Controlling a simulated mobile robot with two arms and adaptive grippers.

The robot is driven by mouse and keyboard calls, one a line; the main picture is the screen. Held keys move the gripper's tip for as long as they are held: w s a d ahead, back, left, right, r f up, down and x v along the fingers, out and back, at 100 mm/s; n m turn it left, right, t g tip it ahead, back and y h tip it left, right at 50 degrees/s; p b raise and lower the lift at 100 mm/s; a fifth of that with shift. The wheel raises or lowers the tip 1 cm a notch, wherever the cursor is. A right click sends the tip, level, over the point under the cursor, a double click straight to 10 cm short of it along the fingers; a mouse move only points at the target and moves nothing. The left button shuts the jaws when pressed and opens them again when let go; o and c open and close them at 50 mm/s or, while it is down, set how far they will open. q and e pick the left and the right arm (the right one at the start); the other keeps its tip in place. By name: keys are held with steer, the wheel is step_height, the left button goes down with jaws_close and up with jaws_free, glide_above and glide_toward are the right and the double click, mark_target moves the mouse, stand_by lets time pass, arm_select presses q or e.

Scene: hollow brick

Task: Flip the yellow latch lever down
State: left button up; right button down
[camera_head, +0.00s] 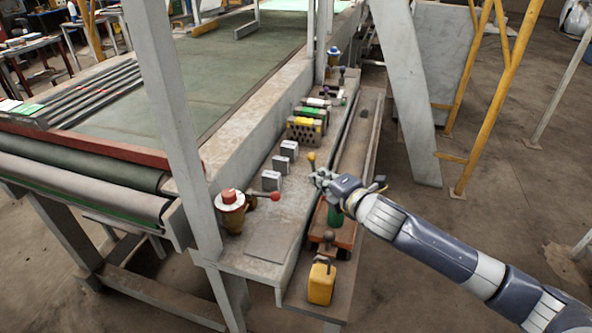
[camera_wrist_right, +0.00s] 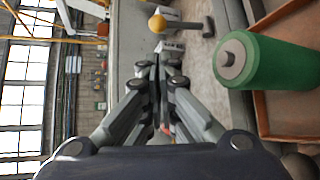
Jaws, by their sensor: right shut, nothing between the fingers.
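The yellow latch lever has a yellow ball knob (camera_head: 311,157) on a thin dark stem and stands about upright on the grey ledge. In the right wrist view its knob (camera_wrist_right: 157,23) shows at the top, just beyond the fingertips, with the dark stem running to the right. My right gripper (camera_head: 318,178) is just beside the lever. In the wrist view its fingers (camera_wrist_right: 157,68) are closed together with nothing between them. A small gap seems to part them from the knob; contact cannot be told. My left gripper is not in view.
A green cylinder (camera_wrist_right: 268,62) stands in an orange tray (camera_wrist_right: 265,118) close to my right gripper. Open floor lies right.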

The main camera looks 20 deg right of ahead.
mark_target(313, 167)
steer(key=shift+w+a+f, duration=0.1)
steer(key=shift+w+f, duration=0.05)
steer(key=shift+w, duration=0.05)
stand_by(0.4)
steer(key=p+x, duration=0.1)
steer(key=x, duration=0.9)
steer(key=shift+s, duration=0.1)
